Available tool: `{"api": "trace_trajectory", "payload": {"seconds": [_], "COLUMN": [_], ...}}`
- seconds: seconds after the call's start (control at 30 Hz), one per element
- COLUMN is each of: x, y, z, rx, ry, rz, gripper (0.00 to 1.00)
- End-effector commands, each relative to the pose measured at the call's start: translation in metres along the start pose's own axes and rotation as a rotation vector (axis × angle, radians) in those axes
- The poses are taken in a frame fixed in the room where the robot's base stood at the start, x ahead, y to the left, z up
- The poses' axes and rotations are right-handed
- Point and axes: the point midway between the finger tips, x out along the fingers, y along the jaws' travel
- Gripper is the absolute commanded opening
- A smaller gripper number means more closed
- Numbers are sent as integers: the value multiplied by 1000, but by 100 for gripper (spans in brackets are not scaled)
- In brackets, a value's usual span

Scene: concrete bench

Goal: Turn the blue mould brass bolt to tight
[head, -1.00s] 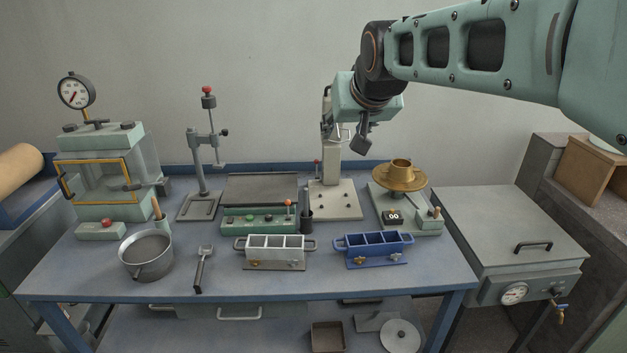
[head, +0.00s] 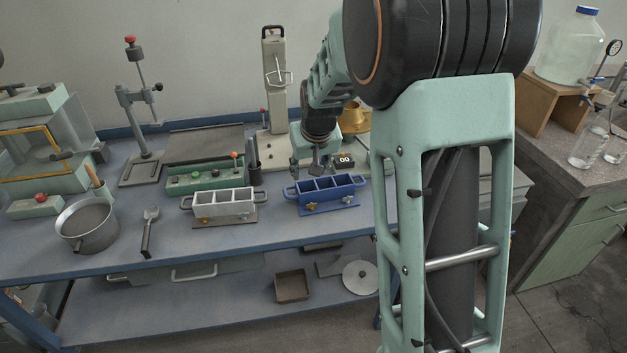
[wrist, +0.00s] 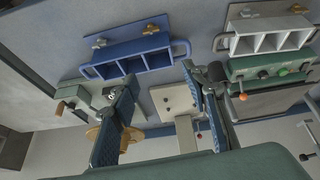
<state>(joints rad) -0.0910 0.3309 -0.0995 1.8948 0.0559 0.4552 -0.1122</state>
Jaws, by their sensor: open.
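The blue mould (head: 326,188) is an open-topped box with several compartments and end handles, on the bench right of centre. It also shows in the wrist view (wrist: 130,52). Two small bolts sit on its front flange: the left, brass-coloured bolt (head: 312,207) and a paler one (head: 346,201) at the right. In the wrist view the brass bolt (wrist: 151,29) is at the mould's upper right. My gripper (head: 312,168) is above and behind the mould, apart from both bolts. In the wrist view its fingers (wrist: 158,80) are open and empty.
A green button panel (head: 205,176) and a tall press (head: 275,90) are behind.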

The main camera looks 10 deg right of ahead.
Motion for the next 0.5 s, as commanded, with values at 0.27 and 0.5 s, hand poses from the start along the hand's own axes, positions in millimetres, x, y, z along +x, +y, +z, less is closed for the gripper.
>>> {"api": "trace_trajectory", "payload": {"seconds": [0.27, 0.5], "x": [36, 67], "y": [1, 0], "z": [31, 34], "rx": [25, 24], "ry": [-71, -73], "rz": [-32, -32], "gripper": [42, 42]}}
